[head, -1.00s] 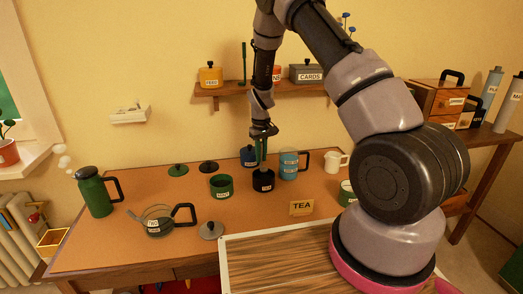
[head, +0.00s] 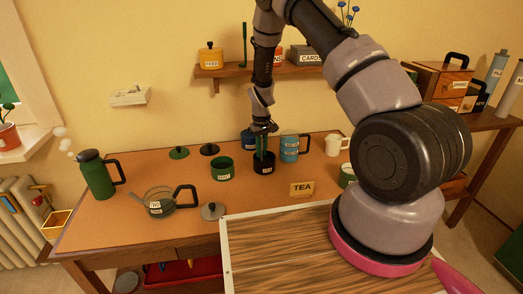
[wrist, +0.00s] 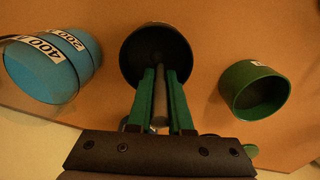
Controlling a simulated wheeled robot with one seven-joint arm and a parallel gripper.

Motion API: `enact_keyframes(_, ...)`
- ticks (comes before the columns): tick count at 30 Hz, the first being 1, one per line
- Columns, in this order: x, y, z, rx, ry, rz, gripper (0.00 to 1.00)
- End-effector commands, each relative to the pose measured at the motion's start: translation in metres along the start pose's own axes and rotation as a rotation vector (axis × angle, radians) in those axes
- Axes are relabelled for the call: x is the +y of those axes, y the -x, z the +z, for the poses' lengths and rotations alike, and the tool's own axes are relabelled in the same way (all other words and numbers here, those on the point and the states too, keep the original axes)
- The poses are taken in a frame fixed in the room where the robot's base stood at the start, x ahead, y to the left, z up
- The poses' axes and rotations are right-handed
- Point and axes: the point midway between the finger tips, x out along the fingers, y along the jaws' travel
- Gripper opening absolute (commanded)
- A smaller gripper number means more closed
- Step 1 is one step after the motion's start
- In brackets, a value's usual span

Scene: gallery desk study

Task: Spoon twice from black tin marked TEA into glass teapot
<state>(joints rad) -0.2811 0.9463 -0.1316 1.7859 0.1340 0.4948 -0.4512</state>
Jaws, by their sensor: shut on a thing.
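The black tin (head: 264,167) stands open on the desk; its small label is too small to read. It also shows in the wrist view (wrist: 128,68), seen into its dark mouth. My gripper (head: 264,150) points down over the tin, its green fingers (wrist: 160,75) at the mouth. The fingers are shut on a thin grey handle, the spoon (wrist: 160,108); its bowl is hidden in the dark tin. The glass teapot (head: 163,207), with a dark handle, stands left on the desk, its top apparently uncovered. A grey lid (head: 213,211) lies right of it.
A TEA sign (head: 302,189) stands in front. A green flask (head: 96,178) is far left. The desk between tin and teapot is partly clear.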

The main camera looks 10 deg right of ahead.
Motion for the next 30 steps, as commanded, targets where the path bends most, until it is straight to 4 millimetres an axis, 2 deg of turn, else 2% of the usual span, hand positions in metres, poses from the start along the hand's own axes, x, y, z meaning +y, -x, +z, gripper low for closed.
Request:
enact_keyframes(14,0.000,0.003,0.000,0.001,0.000,0.000,0.00)
enact_keyframes(30,0.000,0.046,-0.001,0.002,0.000,0.000,0.00)
